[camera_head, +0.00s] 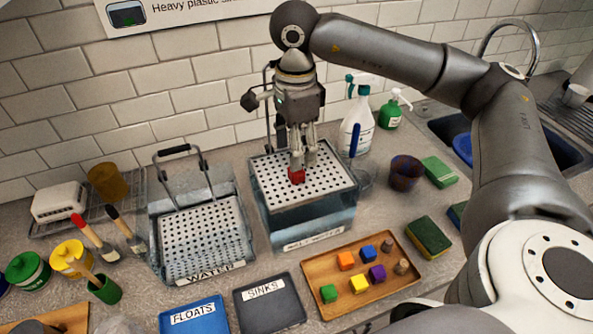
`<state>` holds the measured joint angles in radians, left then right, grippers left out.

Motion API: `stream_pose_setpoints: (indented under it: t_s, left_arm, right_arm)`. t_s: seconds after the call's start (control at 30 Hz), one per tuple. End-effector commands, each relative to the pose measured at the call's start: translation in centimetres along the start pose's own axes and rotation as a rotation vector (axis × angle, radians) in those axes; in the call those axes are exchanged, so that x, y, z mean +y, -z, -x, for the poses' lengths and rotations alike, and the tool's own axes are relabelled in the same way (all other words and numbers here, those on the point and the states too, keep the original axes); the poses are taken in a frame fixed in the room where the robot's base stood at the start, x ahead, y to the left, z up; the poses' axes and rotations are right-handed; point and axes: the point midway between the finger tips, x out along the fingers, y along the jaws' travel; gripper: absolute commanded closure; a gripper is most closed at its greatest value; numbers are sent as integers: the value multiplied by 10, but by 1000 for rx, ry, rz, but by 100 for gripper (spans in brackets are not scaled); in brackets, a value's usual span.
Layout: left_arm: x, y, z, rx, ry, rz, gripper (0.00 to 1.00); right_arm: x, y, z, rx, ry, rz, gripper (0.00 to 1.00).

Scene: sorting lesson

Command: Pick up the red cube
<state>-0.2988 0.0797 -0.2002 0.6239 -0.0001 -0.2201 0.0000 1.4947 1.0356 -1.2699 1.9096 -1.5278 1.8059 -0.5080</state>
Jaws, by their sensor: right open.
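The red cube (297,176) is on the white perforated platform (330,188) of the salt-water tank, near the platform's middle. My right gripper (303,160) points down directly over the cube, with its fingertips at the cube's top. The fingers hide part of the cube. The gripper is open, and I cannot tell whether its fingers touch the cube. My left gripper is not in view.
A second tank (205,235), labelled WATER, stands to the left with a raised handle. A wooden tray (318,271) holds several coloured cubes in front. FLOATS (196,317) and SINKS (269,303) trays lie at the front. Spray bottle (355,130) and cup (405,173) stand right of the tank.

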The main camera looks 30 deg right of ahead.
Motion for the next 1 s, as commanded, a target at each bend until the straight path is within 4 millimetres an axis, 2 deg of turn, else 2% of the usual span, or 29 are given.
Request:
stream_pose_setpoints:
  t_s: [0.17,0.3,0.5,0.73,1.0]
  left_arm:
    - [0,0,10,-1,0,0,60]
    - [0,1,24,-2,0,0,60]
    - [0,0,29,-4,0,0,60]
    - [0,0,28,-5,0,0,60]
    - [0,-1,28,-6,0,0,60]
  right_arm:
    - [1,1,-11,2,-2,0,48]
    - [3,2,-30,2,-3,0,48]
    - [2,2,-54,1,-1,-1,48]
    - [2,1,-57,0,1,-1,48]
    - [2,1,-56,0,1,-1,82]
